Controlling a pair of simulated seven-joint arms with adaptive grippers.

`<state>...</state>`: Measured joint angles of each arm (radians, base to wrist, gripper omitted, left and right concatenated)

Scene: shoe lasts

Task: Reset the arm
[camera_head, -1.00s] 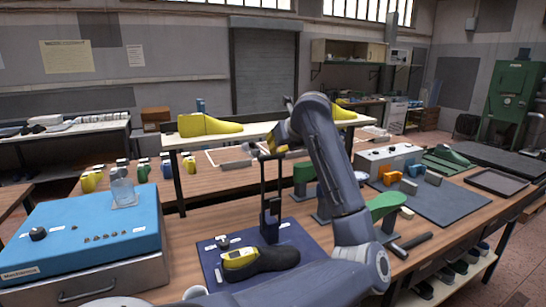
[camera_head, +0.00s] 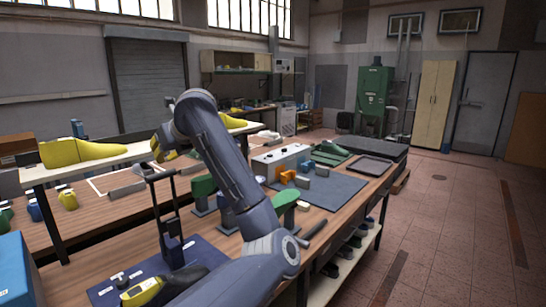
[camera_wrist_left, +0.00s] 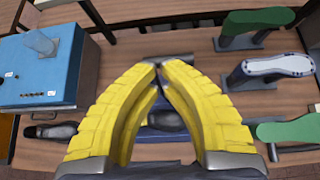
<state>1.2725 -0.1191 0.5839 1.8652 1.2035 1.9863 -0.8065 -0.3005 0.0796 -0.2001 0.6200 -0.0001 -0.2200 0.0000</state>
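My left gripper (camera_head: 163,150) has yellow fingers and is held up above the workbench, near the top of a dark upright stand (camera_head: 167,215). In the left wrist view its fingertips (camera_wrist_left: 158,63) meet, with nothing seen held between them. A dark piece (camera_wrist_left: 166,117) on the blue mat shows through the gap between the fingers, apart from them. A black and yellow shoe last (camera_head: 143,292) lies on the blue mat (camera_head: 103,291), partly hidden by my left arm. My right gripper is out of view.
A grey mat (camera_head: 335,188) holds orange and grey blocks. A yellow last (camera_head: 80,152) sits on a raised white shelf. A blue box (camera_head: 14,275) is at far left. Open floor (camera_head: 440,240) lies right.

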